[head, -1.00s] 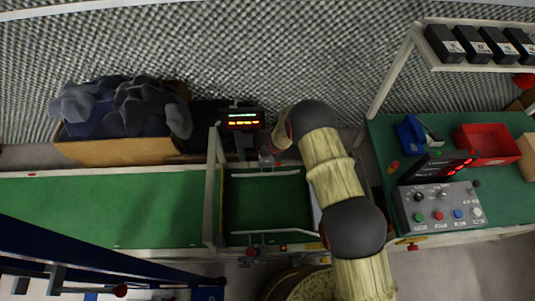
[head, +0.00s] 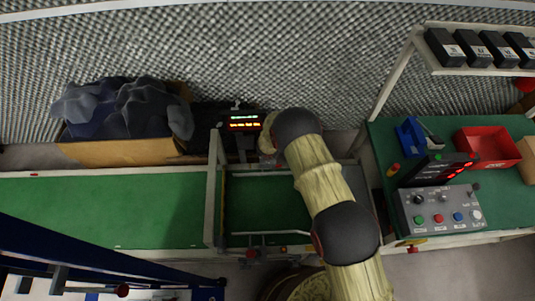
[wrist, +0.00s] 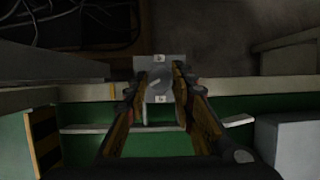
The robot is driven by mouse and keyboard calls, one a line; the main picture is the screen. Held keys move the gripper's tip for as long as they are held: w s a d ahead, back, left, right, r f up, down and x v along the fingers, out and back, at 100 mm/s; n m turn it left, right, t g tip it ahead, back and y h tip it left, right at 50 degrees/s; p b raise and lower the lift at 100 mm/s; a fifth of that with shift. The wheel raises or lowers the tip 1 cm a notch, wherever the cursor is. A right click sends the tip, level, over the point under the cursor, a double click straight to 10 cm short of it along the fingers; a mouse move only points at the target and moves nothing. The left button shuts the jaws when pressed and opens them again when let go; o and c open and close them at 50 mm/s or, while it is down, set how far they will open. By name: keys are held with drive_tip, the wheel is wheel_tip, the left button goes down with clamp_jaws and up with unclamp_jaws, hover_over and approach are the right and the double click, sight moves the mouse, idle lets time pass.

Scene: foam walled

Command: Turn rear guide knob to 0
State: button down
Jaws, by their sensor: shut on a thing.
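The rear guide knob (wrist: 160,86) is a round grey knob on a pale plate (wrist: 160,64) with small labels above and below it, in the wrist view. My gripper (wrist: 161,80) has one finger on each side of the knob and is shut on it. The label text is too small to read, so the knob's setting cannot be told. In the head view the knob and fingers are hidden by my arm, at the rear edge of the green conveyor (head: 262,207).
A small display (head: 243,122) with lit rows stands behind the conveyor, just left of my wrist. A box of dark cloth (head: 125,150) is at the back left. A control box (head: 440,208) and red bin (head: 487,146) sit on the right bench.

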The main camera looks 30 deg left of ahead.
drive_tip(key=c, duration=1.5)
unclamp_jaws()
drive_tip(key=shift+s+r, duration=0.1)
drive_tip(key=shift+r, duration=0.35)
drive_tip(key=shift+s+d+r, duration=0.1)
drive_tip(key=shift+s+d, duration=0.1)
drive_tip(key=shift+s, duration=0.25)
drive_tip(key=shift+s+d+r, duration=0.1)
drive_tip(key=shift+s+d, duration=0.1)
drive_tip(key=shift+s, duration=0.25)
drive_tip(key=s+d, duration=0.4)
drive_tip(key=s, duration=0.5)
drive_tip(key=shift+d, duration=0.2)
drive_tip(key=shift+s+f, duration=0.1)
drive_tip(key=shift+f, duration=0.05)
